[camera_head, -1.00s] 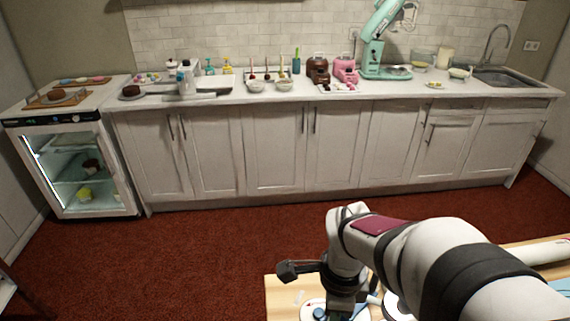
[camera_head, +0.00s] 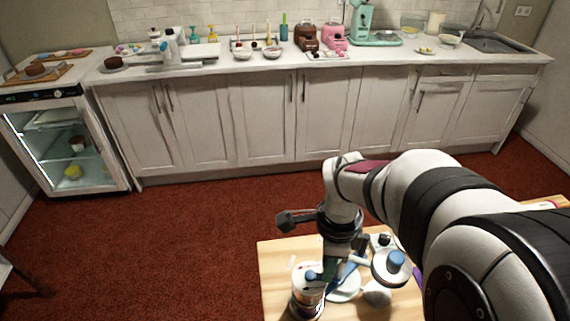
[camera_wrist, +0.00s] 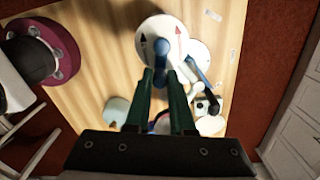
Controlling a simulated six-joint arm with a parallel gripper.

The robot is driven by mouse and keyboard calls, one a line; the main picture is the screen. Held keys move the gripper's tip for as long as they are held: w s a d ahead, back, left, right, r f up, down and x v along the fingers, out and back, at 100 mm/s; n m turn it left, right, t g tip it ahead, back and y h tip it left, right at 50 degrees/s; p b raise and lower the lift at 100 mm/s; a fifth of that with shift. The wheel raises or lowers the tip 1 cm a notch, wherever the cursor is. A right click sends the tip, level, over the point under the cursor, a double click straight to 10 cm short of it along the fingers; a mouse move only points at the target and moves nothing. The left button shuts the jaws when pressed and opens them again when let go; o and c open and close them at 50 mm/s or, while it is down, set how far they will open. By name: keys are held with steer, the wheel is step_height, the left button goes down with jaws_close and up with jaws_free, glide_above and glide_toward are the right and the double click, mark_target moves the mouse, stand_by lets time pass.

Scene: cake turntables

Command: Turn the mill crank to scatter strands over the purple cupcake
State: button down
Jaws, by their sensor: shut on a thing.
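A mill (camera_head: 307,293) with a white round top stands near the left edge of the wooden table in the head view. In the wrist view its white top (camera_wrist: 176,32) carries a red arrow mark and a dark blue crank knob (camera_wrist: 162,48). My gripper (camera_wrist: 161,72) has its dark green fingers pointing at the knob and shut on it, as far as the view shows. A second white round top with a blue knob (camera_head: 396,259) stands to the right. A purple patch (camera_head: 417,277) shows at the arm's edge; I cannot tell whether it is the purple cupcake.
The wooden table (camera_head: 275,262) is bare at its left. Small white and blue items stand close to the mill. The far counter (camera_head: 205,65) holds cakes, bottles and mixers, apart from the table.

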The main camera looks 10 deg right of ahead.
steer(key=shift+w, duration=0.15)
steer(key=shift+w, duration=0.55)
